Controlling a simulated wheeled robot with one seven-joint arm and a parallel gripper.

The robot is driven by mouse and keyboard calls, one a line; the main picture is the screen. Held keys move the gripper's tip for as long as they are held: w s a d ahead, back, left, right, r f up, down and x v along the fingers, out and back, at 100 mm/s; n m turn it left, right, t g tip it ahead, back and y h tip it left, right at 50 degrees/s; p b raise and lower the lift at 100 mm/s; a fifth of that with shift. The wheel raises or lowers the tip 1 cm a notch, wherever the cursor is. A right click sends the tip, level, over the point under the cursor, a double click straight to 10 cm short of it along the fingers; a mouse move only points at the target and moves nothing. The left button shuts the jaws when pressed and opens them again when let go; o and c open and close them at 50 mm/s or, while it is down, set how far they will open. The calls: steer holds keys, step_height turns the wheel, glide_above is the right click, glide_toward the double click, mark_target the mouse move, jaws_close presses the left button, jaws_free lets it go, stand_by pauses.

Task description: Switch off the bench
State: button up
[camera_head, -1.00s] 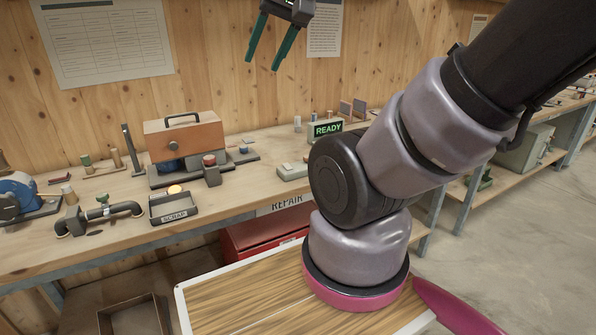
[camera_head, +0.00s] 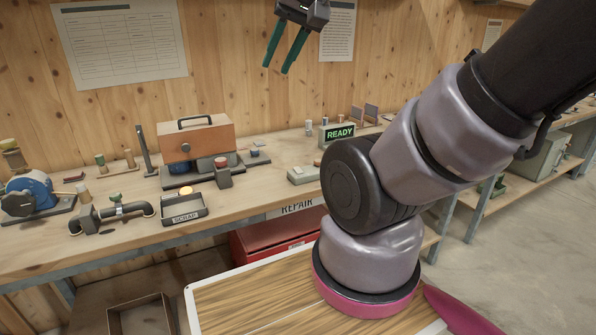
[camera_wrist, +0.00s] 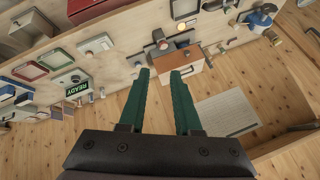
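The repair bench (camera_head: 240,212) runs along the wooden wall. A green-lit READY sign (camera_head: 339,133) stands at its back; it also shows in the wrist view (camera_wrist: 80,88). A small pale box (camera_head: 303,174) with a button on top sits in front of the sign. A grey post with a red cap (camera_head: 221,164) stands by an orange-topped machine (camera_head: 197,139), which also shows in the wrist view (camera_wrist: 192,63). My gripper (camera_head: 276,68) is open and empty, high above the bench, apart from everything. Its green fingers (camera_wrist: 160,73) are spread in the wrist view.
A SCRAP tray (camera_head: 186,210) with a yellow disc, a pipe with a green-handled valve (camera_head: 117,208) and a blue motor (camera_head: 29,194) lie on the left of the bench. A dark upright bar (camera_head: 144,150) stands by the machine. A red box (camera_head: 270,240) is below.

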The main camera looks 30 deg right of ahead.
steer(key=shift+w, duration=0.2)
jaws_close()
steer(key=w+d+f+n+g+h, duration=0.1)
steer(key=w+d+f+n+g, duration=0.2)
steer(key=w+n, duration=0.4)
steer(key=w+d+f+n+h, duration=0.1)
steer(key=w+d+f+n, duration=0.35)
steer(key=w, duration=0.45)
steer(key=w+d+f+n+g, duration=0.1)
steer(key=w+d+f+n, duration=0.4)
steer(key=f, duration=0.3)
steer(key=w+d+f+n+g, duration=0.1)
steer(key=w+d+f+n, duration=0.4)
steer(key=f, duration=0.3)
steer(key=shift+w+n+g, duration=0.3)
steer(key=shift+n, duration=0.05)
steer(key=shift+f, duration=0.1)
